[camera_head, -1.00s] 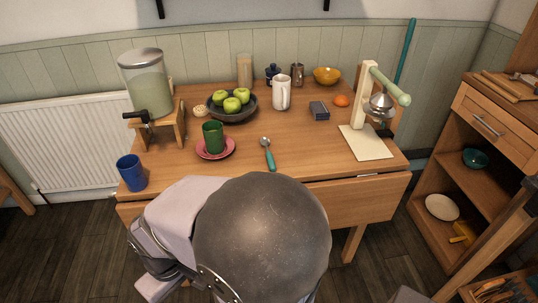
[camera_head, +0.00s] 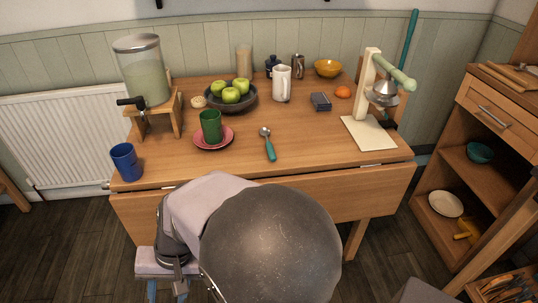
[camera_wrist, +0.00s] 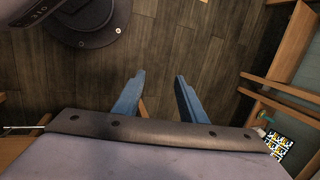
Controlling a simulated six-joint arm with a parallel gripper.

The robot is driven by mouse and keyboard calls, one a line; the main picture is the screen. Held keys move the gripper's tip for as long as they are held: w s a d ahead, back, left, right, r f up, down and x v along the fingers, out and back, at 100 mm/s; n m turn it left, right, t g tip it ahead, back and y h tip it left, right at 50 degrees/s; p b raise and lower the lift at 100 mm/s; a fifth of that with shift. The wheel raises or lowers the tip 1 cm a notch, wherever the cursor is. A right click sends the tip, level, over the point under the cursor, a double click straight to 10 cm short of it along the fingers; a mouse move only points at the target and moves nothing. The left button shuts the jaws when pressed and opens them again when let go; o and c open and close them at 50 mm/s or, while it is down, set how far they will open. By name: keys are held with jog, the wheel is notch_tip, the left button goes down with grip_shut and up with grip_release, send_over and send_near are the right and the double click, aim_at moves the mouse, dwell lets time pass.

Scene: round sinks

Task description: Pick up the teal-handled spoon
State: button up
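The teal-handled spoon (camera_head: 270,150) lies on the wooden table (camera_head: 312,150), near its front edge, with its metal bowl toward the back and its handle toward me. It is not in the wrist view. My gripper (camera_wrist: 158,78) shows two blue fingers apart with nothing between them, above the dark wood floor. In the head view only bits of blue show below my arm at the bottom, left of the spoon and in front of the table.
A green cup (camera_head: 210,127) on a pink saucer (camera_head: 228,141) stands left of the spoon. A blue cup (camera_head: 126,162) is at the front left corner. Table right of the spoon is clear.

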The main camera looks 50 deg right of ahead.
aim_at(274, 159)
jog(key=w+d+m+t+y+b, duration=0.1)
jog(key=w+d+m+t+b, duration=0.4)
jog(key=w+m+t+b, duration=0.5)
jog(key=w+d+r+m+t+h+b, duration=0.1)
jog(key=d+m+h, duration=0.1)
jog(key=d+m, duration=0.4)
jog(key=w+d+r+m+t+h+b, duration=0.1)
jog(key=w+d+r+m, duration=0.1)
jog(key=d+m, duration=0.3)
jog(key=s+d+r+m+h+b, duration=0.25)
jog(key=s+d+m+h, duration=0.5)
jog(key=d, duration=0.45)
jog(key=s+d+r+m+h+b, duration=0.1)
jog(key=s+d+m+h+b, duration=0.3)
jog(key=s+d+m+h, duration=0.5)
jog(key=shift+w+d+n+y+b, duration=0.3)
jog(key=shift+w+d+y, duration=0.45)
jog(key=shift+w+d, duration=1.1)
jog(key=shift+w+d+n+y+b, duration=0.3)
jog(key=shift+w+d+y, duration=0.4)
jog(key=shift+w+d, duration=1.15)
jog(key=shift+c, duration=0.4)
grip_shut()
